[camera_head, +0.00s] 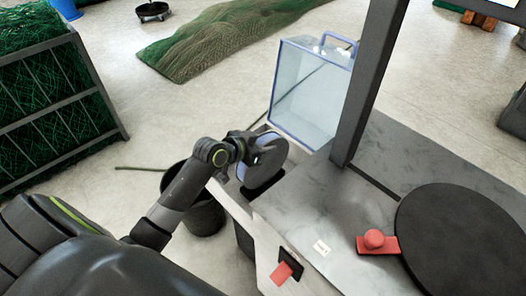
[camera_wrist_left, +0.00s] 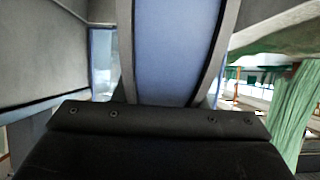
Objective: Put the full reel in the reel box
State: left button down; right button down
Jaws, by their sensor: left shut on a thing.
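A reel (camera_head: 266,168) with dark grey round flanges and a blue middle is held on edge at the left side of the workbench. My left gripper (camera_head: 250,150) is shut on it. In the left wrist view the reel's blue middle (camera_wrist_left: 178,50) fills the centre between two grey flanges, and the fingertips' contact is hidden. A clear box with blue edges and a blue handle (camera_head: 312,88), which looks like the reel box, stands just beyond the reel, up and to the right. The reel is outside and apart from it. My right gripper is not in view.
The grey workbench (camera_head: 310,205) carries a dark round plate (camera_head: 465,245), a red knob (camera_head: 374,239) and a dark upright post (camera_head: 368,85). A dark bucket (camera_head: 205,212) stands on the floor below my left arm. A rack of green net (camera_head: 50,95) is at the left.

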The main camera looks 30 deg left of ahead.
pick_arm(q)
jog(key=shift+f, duration=1.05)
jog(key=shift+f, duration=0.15)
jog(key=c, duration=1.3)
grip_release()
jog(key=shift+f, duration=0.1)
jog(key=o, duration=0.4)
